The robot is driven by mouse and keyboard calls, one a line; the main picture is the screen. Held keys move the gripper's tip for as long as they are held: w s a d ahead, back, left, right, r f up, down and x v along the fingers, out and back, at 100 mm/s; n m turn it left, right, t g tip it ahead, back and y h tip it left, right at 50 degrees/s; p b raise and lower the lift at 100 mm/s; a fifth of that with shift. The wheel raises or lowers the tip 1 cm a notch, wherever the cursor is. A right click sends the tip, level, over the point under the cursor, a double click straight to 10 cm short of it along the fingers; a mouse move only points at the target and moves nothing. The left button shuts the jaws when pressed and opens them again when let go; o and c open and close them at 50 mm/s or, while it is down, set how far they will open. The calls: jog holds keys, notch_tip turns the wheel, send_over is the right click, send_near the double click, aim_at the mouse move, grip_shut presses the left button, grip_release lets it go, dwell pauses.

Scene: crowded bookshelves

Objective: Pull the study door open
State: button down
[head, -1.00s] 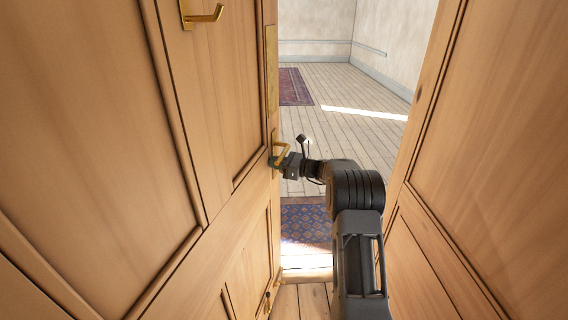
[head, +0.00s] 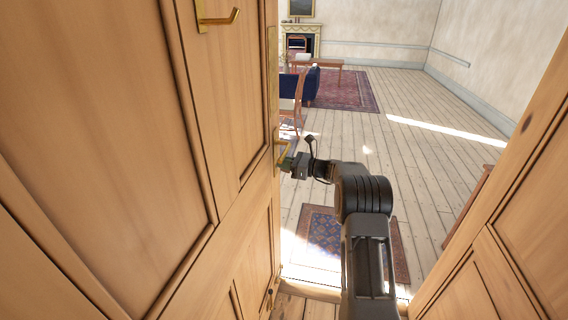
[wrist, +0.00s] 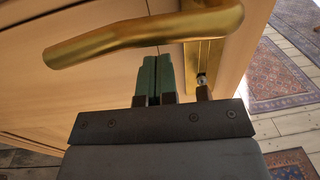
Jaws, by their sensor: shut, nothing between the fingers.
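The wooden study door (head: 110,130) fills the left of the head view and stands partly open, with a room showing past its edge. Its brass lever handle (head: 283,152) is on the door's far edge; in the wrist view the handle (wrist: 140,38) crosses the top of the picture. My gripper (head: 284,163) is at the handle. In the wrist view its green fingertips (wrist: 154,76) are together, just below the lever, with nothing between them. I cannot tell whether they touch the lever or the door face.
Another wooden panel (head: 520,220) stands on the right, with the doorway gap between. Beyond lie a patterned rug (head: 318,232), a chair (head: 292,104), a blue sofa (head: 312,84) and a table (head: 330,64). The plank floor (head: 440,160) on the right is mostly clear.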

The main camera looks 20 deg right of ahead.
jog(key=shift+d, duration=0.25)
